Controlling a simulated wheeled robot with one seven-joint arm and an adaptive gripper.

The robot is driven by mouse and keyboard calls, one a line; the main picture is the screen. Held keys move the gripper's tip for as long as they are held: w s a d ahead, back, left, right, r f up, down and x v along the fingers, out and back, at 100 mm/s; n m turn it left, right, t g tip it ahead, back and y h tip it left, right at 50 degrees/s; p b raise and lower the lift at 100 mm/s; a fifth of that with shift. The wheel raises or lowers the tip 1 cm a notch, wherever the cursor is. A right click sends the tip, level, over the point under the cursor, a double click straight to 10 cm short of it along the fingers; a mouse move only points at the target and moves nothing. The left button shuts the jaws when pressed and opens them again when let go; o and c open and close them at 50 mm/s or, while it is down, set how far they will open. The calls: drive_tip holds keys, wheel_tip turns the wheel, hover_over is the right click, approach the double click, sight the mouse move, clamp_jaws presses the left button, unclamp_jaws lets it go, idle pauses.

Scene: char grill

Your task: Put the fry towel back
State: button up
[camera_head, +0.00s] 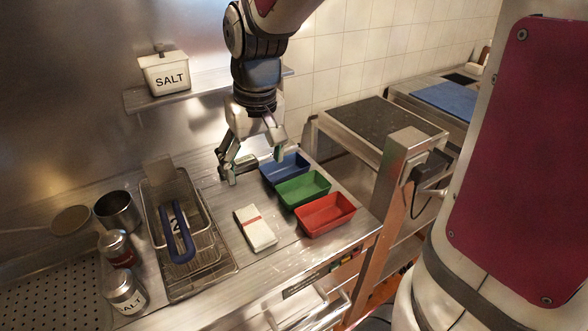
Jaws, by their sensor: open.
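A folded white towel with a red stripe (255,229) lies flat on the steel counter, left of the red tray. I cannot tell for certain that it is the fry towel. My gripper (253,167) points down over the back of the counter, behind that towel and beside the blue tray (286,168). Its fingers are spread apart. A small pale and dark item (241,162) shows between and behind the fingers; it is mostly hidden, so I cannot tell what it is or whether the fingers touch it.
A green tray (303,189) and a red tray (326,215) follow the blue one towards the front right. A salt box (165,75) stands on the wall shelf (200,88).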

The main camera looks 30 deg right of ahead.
drive_tip(key=s+r+t, duration=0.1)
drive_tip(key=s+r, duration=0.3)
drive_tip(key=s, duration=0.4)
drive_tip(key=s+r+t, duration=0.2)
drive_tip(key=s+r, duration=0.2)
drive_tip(key=s, duration=0.4)
drive_tip(key=shift+d+r+t, duration=0.15)
drive_tip(key=shift+t, duration=0.15)
